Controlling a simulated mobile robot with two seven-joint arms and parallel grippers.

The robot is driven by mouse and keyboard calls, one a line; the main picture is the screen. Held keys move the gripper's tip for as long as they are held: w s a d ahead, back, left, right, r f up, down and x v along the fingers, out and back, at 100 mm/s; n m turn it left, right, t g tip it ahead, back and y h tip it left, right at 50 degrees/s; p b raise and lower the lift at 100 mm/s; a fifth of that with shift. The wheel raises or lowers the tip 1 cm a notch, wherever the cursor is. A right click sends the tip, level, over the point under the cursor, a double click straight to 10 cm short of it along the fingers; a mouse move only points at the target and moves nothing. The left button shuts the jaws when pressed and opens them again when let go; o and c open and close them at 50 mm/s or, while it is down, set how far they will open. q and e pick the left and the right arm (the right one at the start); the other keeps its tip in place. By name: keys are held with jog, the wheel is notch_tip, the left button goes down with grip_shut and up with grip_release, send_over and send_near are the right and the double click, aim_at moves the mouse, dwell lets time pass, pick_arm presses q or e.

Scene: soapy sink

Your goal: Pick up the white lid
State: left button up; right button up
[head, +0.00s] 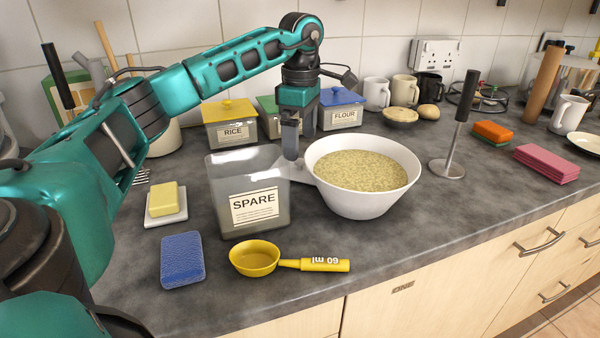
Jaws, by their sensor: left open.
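A small pale flat piece (307,173) shows between the SPARE container and the white bowl; it may be the white lid, but most of it is hidden. My left gripper (297,146) comes down from above, open and empty, with its fingers just behind the container's right back corner and close to the bowl's left rim. Whether a finger touches the pale piece cannot be told. The grey see-through SPARE container (220,205) has no lid on top. My right gripper is not in view.
The white bowl (366,205) of grain stands right of the container. RICE (232,132) and FLOUR (343,117) boxes stand behind. A yellow scoop (255,259), blue sponge (182,259) and butter dish (165,219) lie in front and left. An upright masher (459,130) stands right.

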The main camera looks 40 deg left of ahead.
aim_at(300, 160)
pick_arm(q)
notch_tip(300, 160, down, 6)
jog(key=shift+a+r+b, duration=0.1)
jog(key=shift+r+b, duration=0.05)
jog(key=shift+b, duration=0.3)
jog(key=shift+c, duration=0.2)
jog(key=c, duration=0.8)
